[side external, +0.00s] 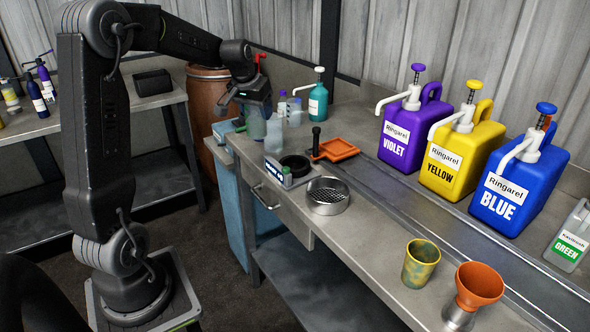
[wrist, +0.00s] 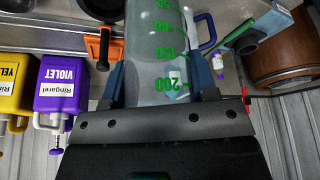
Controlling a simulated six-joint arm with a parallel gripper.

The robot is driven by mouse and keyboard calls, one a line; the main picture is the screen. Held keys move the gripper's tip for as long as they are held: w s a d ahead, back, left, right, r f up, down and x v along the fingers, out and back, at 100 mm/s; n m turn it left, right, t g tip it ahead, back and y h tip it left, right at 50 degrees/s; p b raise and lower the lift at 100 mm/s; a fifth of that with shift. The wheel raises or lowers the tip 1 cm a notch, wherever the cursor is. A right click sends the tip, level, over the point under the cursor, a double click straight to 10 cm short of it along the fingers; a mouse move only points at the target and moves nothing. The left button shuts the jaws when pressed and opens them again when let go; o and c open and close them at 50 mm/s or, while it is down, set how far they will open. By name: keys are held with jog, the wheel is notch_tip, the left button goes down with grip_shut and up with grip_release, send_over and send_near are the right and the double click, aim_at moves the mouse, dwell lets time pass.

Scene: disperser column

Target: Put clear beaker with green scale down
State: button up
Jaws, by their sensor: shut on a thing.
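The clear beaker with green scale (wrist: 160,45) is between the two dark fingers of my gripper (wrist: 158,82) in the wrist view. Its green numbers appear upside down. In the side external view my gripper (side external: 257,106) is shut on the beaker (side external: 257,126) near the far left end of the metal bench (side external: 370,215). The beaker hangs roughly upright under the gripper. Whether its base touches the bench is hard to tell.
Nearby are a small scale-like device (side external: 290,171), a sieve (side external: 328,196), an orange tray (side external: 337,149) and a teal pump bottle (side external: 318,100). Violet (side external: 404,134), yellow and blue jugs line the back.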

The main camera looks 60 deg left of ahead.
jog(key=shift+s+a, duration=0.2)
jog(key=shift+a, duration=0.35)
jog(key=shift+w+f, duration=0.15)
jog(key=shift+w, duration=0.05)
jog(key=shift+w+d+f, duration=1.1)
jog(key=shift+w+f, duration=0.35)
jog(key=shift+f, duration=0.3)
jog(key=shift+w+d+f, duration=1.1)
jog(key=shift+w+f, duration=0.3)
jog(key=shift+f, duration=0.35)
jog(key=shift+w+d+f, duration=1.1)
jog(key=shift+w+f, duration=0.35)
jog(key=shift+f, duration=0.3)
jog(key=shift+f, duration=0.2)
jog(key=o, duration=0.9)
